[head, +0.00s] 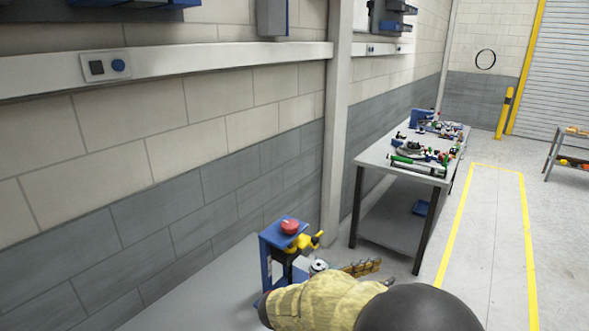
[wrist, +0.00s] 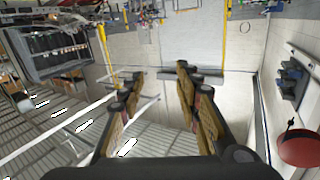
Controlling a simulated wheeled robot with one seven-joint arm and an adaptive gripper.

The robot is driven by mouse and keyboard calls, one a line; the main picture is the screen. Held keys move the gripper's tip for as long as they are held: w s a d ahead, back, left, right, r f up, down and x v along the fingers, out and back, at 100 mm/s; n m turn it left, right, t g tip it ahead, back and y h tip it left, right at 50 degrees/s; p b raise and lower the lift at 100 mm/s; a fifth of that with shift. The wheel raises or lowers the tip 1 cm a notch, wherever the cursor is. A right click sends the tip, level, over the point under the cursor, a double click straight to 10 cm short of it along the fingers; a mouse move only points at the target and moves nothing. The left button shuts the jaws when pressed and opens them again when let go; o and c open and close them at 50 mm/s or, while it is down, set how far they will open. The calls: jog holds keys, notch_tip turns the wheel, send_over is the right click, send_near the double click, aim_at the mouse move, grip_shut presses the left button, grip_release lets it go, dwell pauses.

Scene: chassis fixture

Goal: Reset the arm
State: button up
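My gripper (wrist: 160,78) shows in the wrist view with its two tan-padded fingers apart. Nothing is between them. In the head view, part of my gripper (head: 363,267) shows low in the picture, beyond the yellow-covered part of my arm. It is in the air, short of the workbench (head: 397,163) and to its lower left in the picture. My arm hides some of the gripper from the head camera.
A blue frame with a red button (head: 290,227) stands close beside my arm; a red rounded part (wrist: 300,148) shows at the wrist view's right edge. The block wall (head: 180,200) runs along the left. Open floor (head: 490,240) with yellow lines lies right of the workbench.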

jog(key=w+a+r+n+t+y, duration=0.5)
jog(key=w+r+t+y, duration=0.3)
jog(key=w+r, duration=0.1)
jog(key=s+a+r+n+y, duration=0.4)
jog(key=s+a+n+y, duration=0.2)
jog(key=a+y, duration=0.25)
jog(key=s+d+f+n+g, duration=0.1)
jog(key=s+d+f+g, duration=0.1)
jog(key=s, duration=0.7)
jog(key=s+d+f+n+g, duration=0.1)
jog(key=s+d+f+g, duration=0.2)
jog(key=s, duration=0.7)
jog(key=s+d+f+n+g, duration=0.2)
jog(key=s+f, duration=0.4)
jog(key=s, duration=0.4)
jog(key=shift+d+g, duration=0.25)
jog(key=shift+g, duration=0.45)
jog(key=shift+r, duration=0.1)
